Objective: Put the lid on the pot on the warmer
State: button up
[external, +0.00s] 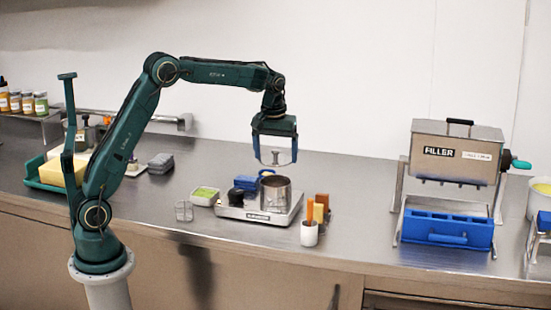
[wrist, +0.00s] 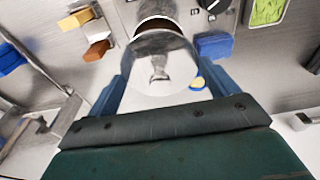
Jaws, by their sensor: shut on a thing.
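My gripper (external: 275,160) is shut on a shiny round lid (wrist: 150,50) with a small knob, and its two blue fingers straddle the lid. The lid is in the air above the pot, apart from it. The pot (external: 276,195) is a steel cylinder with a dark open top, standing upright on the right part of the flat warmer (external: 258,216). In the wrist view the lid covers part of the pot, whose dark opening (wrist: 160,23) shows past the lid's far edge.
A green-filled tray (external: 204,196) and wire rack (external: 184,211) lie left. The filler machine (external: 456,152) stands right.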

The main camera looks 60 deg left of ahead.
jog(key=shift+f, duration=2.65)
jog(key=shift+f, duration=0.4)
dwell(0.4)
jog(key=o, duration=0.8)
jog(key=shift+r, duration=0.15)
jog(key=shift+r, duration=3.35)
jog(key=shift+s+r, duration=0.1)
